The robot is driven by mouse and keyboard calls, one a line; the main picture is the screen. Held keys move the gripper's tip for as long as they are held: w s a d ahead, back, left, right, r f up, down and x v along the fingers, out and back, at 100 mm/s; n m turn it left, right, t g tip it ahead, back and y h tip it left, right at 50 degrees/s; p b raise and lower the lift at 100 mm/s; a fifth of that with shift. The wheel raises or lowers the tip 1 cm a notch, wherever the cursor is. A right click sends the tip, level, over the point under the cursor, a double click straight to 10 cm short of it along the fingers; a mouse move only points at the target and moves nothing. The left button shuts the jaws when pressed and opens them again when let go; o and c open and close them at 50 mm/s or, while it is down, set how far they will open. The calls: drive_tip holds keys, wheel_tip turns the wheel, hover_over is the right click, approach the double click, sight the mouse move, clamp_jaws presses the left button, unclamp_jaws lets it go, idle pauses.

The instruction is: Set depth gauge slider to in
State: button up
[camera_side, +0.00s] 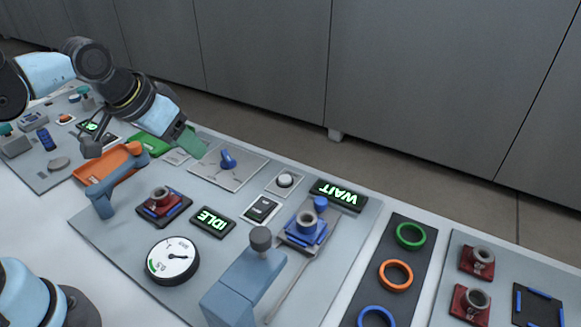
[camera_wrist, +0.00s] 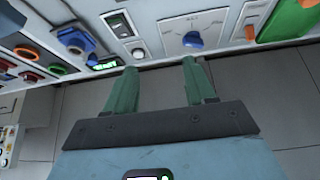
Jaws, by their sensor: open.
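My gripper (camera_side: 190,143) has green fingers and is above the far edge of the panel, left of the blue rotary knob (camera_side: 228,158). In the wrist view my gripper (camera_wrist: 158,63) has its two fingers wide apart with nothing between them. I cannot tell for sure which part is the depth gauge slider. A light-blue post with a grey knob (camera_side: 261,239) stands at the panel's front. A blue block with a grey ring part (camera_side: 305,231) sits beside it, with a blue knob (camera_side: 320,203) behind. A round white dial (camera_side: 172,259) lies front left.
The green displays read IDLE (camera_side: 212,222) and WAIT (camera_side: 338,194). A rack of coloured rings (camera_side: 396,275) is at right. Floor and grey cabinets lie beyond the panel.

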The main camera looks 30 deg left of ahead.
drive_tip(key=w+d+r+g, duration=0.2)
drive_tip(key=w+d+r, duration=0.1)
drive_tip(key=w+d, duration=0.2)
drive_tip(key=m+g, duration=0.2)
drive_tip(key=g, duration=0.2)
hover_over(322, 200)
wheel_tip(322, 200, down, 5)
drive_tip(key=shift+y, duration=0.3)
wheel_tip(322, 200, down, 12)
drive_tip(key=shift+r, duration=0.25)
drive_tip(key=shift+c, duration=0.4)
clamp_jaws()
